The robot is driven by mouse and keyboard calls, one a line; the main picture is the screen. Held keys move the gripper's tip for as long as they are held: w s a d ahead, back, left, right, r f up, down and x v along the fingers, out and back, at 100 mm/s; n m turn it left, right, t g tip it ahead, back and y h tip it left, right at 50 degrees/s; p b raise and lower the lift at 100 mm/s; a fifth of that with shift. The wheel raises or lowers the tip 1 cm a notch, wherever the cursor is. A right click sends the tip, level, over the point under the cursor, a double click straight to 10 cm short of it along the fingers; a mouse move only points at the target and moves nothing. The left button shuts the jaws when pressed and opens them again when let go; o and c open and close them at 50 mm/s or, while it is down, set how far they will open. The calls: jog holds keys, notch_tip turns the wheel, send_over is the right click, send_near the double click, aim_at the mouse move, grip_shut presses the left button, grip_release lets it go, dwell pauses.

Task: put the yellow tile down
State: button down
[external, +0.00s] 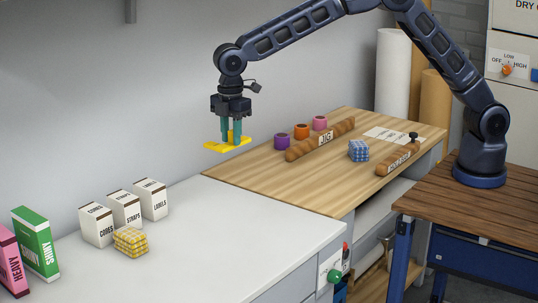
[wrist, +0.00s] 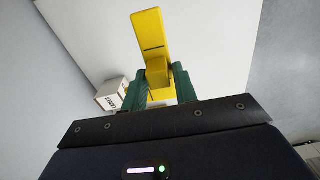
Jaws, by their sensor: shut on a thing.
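The yellow tile (external: 222,146) is a flat yellow piece with an upright part between the fingers. My gripper (external: 232,140) is shut on it and holds it in the air, near the seam between the white counter (external: 262,222) and the wooden worktop (external: 262,175). In the wrist view the yellow tile (wrist: 152,35) sticks out past the green fingers of my gripper (wrist: 159,82), over a pale surface. The fingers and wrist hide part of the tile.
White boxes (external: 125,209), a yellow checked bundle (external: 130,242) and green (external: 36,243) and pink boxes stand at the left. Purple (external: 282,142), orange and pink rolls, brown rails (external: 320,139) and a blue checked bundle (external: 358,151) are on the wood. The counter's middle is clear.

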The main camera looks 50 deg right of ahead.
jog(key=s+a+f, duration=0.1)
jog(key=s+a, duration=0.1)
jog(key=a, duration=0.4)
jog(key=s+a+f, duration=0.1)
jog(key=s+a, duration=0.2)
jog(key=a, duration=0.4)
notch_tip(320, 180, down, 20)
jog(key=shift+r, duration=0.25)
jog(key=shift+f, duration=0.1)
jog(key=c, duration=1.1)
grip_release()
notch_tip(320, 180, up, 12)
jog(key=shift+d, duration=0.1)
